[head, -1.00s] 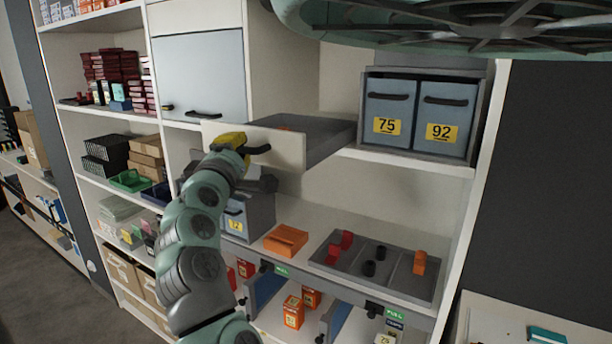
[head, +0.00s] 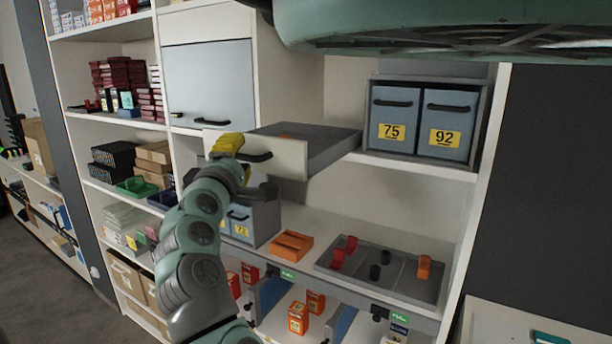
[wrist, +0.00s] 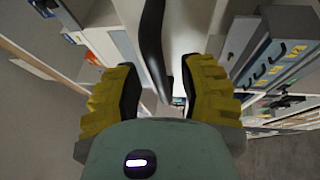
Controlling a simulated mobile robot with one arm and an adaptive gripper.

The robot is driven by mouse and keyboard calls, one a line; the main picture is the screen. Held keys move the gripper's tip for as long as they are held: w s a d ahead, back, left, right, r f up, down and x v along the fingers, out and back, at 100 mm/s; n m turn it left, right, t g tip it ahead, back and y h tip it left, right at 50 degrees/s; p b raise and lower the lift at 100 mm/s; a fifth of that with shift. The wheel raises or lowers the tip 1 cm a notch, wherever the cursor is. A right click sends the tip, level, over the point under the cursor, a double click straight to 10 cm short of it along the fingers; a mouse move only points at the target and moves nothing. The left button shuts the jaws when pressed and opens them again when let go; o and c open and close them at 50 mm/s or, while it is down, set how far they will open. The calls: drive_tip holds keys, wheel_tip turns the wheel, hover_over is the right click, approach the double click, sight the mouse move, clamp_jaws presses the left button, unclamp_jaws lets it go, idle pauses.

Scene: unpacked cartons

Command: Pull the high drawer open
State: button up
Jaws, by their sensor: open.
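The high drawer (head: 287,157) has a white front, a grey tray and a black bar handle (head: 254,156). It stands pulled out of the shelf unit, with something small and orange inside. My gripper (head: 229,146), with yellow finger pads, is at the left part of the drawer front, beside the handle. In the wrist view my gripper (wrist: 160,95) has its two fingers spread wide, and the dark handle (wrist: 153,45) runs down between them. The fingers look apart from the handle. My arm hides the area below the drawer's left end.
Two grey-blue bins marked 75 (head: 393,120) and 92 (head: 446,122) stand right of the drawer. A closed light-blue door (head: 209,84) is above left. Below are an orange tray (head: 291,245) and a grey divided tray (head: 382,268). Space in front of the drawer looks clear.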

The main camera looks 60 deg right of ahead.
drive_tip(key=shift+s, duration=0.15)
drive_tip(key=shift+s+a, duration=0.15)
drive_tip(key=shift+a, duration=0.05)
drive_tip(key=v, duration=0.4)
drive_tip(key=shift+a+f, duration=0.15)
drive_tip(key=shift+a, duration=0.25)
drive_tip(key=shift+v, duration=1)
drive_tip(key=shift+s, duration=0.15)
drive_tip(key=shift+a, duration=0.1)
